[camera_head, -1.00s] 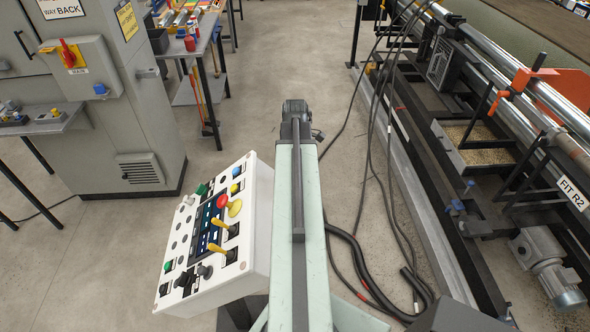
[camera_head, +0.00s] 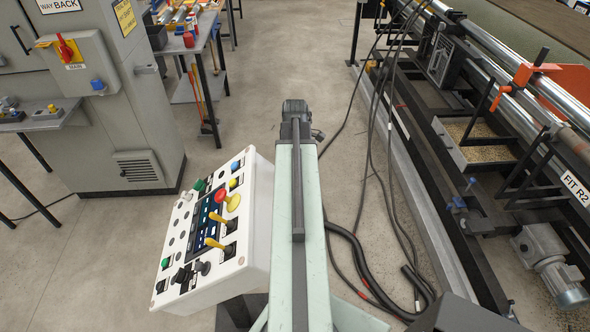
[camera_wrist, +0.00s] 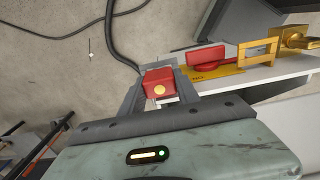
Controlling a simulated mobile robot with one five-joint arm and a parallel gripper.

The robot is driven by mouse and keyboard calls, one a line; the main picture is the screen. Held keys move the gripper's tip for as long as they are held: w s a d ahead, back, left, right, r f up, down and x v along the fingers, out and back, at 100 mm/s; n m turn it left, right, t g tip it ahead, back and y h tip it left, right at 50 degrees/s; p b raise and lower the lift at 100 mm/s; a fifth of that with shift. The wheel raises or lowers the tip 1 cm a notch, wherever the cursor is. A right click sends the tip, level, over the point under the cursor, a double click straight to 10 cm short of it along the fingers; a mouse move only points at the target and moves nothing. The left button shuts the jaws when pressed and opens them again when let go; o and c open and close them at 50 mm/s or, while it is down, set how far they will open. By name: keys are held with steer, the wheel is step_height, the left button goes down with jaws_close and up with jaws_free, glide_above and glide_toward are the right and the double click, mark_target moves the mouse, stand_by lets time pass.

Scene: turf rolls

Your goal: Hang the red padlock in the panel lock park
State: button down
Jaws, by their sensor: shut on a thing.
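The red padlock (camera_wrist: 159,86) is between the two grey fingers of my gripper (camera_wrist: 158,92) in the wrist view. A round yellow spot shows on its red body. My gripper is shut on it and holds it over the floor, in front of the panel edge in the picture. Its shackle cannot be made out clearly. The white control panel (camera_head: 258,210) stands left of my green column in the head view, with a red button, yellow levers and a screen. I cannot tell which part is the lock park. My gripper does not show in the head view.
A grey cabinet (camera_head: 150,130) stands left, a roller machine (camera_head: 430,190) right. Cables (camera_head: 375,150) hang and lie between.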

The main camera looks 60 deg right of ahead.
steer(key=shift+f+b, duration=0.7)
steer(key=shift+f, duration=0.15)
steer(key=c, duration=0.8)
jaws_free()
steer(key=shift+r, duration=0.2)
step_height(320, 180, up, 8)
steer(key=p, duration=0.8)
steer(key=shift+f, duration=0.25)
